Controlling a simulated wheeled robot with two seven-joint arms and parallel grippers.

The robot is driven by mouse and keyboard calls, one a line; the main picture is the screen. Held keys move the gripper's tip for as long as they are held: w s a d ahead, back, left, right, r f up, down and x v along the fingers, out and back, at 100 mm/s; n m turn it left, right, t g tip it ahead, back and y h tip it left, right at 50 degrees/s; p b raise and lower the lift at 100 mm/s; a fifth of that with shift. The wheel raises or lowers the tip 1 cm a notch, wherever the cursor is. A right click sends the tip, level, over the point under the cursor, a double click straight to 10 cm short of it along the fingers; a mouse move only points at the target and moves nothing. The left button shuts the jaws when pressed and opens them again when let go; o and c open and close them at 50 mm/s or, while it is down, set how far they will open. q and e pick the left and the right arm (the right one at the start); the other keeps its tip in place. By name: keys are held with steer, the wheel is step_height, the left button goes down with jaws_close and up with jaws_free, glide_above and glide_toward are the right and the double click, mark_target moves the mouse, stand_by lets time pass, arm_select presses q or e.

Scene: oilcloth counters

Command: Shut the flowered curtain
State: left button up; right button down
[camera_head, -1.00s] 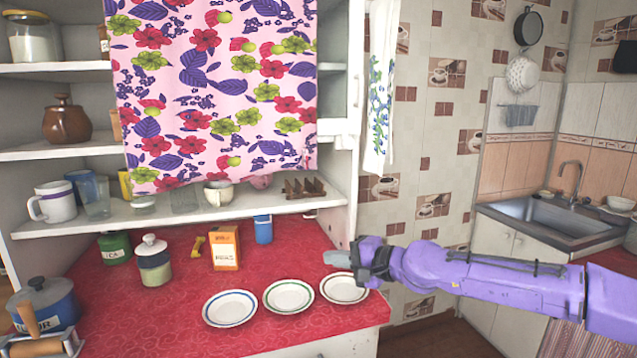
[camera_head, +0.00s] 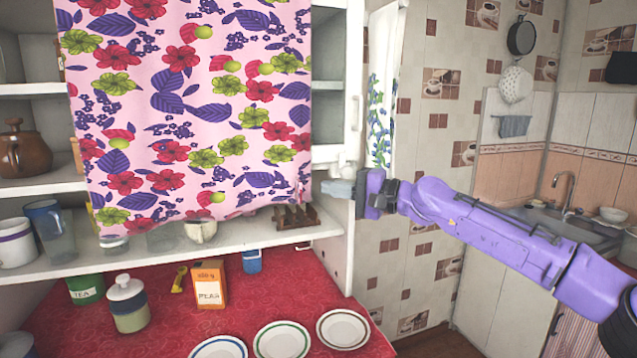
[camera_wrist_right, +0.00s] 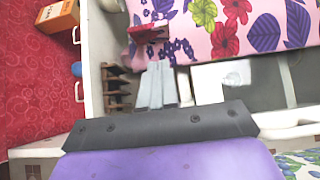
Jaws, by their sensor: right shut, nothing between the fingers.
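The flowered curtain (camera_head: 190,110), pink with red, green and purple flowers, hangs over the middle of the open shelves in the head view. Its right edge hangs near the right post of the cupboard. Its lower corner also shows at the top of the right wrist view (camera_wrist_right: 235,32). My right gripper (camera_head: 336,188) is shut and empty, to the right of the curtain's lower right corner, by the cupboard post. Its grey fingers show in the right wrist view (camera_wrist_right: 157,88), just below the cloth. I cannot tell whether they touch it. My left gripper is in neither view.
A wooden rack (camera_head: 296,218) and a cup (camera_head: 201,230) stand on the shelf under the curtain's hem. Several plates (camera_head: 343,330), a food box (camera_head: 209,284) and jars (camera_head: 127,303) stand on the red counter (camera_head: 160,345). A blue-flowered cloth (camera_head: 381,125) hangs right of the cupboard.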

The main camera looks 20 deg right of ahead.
mark_target(301, 187)
steer(key=a, duration=0.1)
steer(key=s+a, duration=0.1)
steer(key=a, duration=0.1)
steer(key=shift+a+r+p, duration=0.2)
steer(key=shift+a+p, duration=0.1)
steer(key=shift+p, duration=0.1)
steer(key=shift+w+f, duration=0.1)
steer(key=shift+w, duration=0.1)
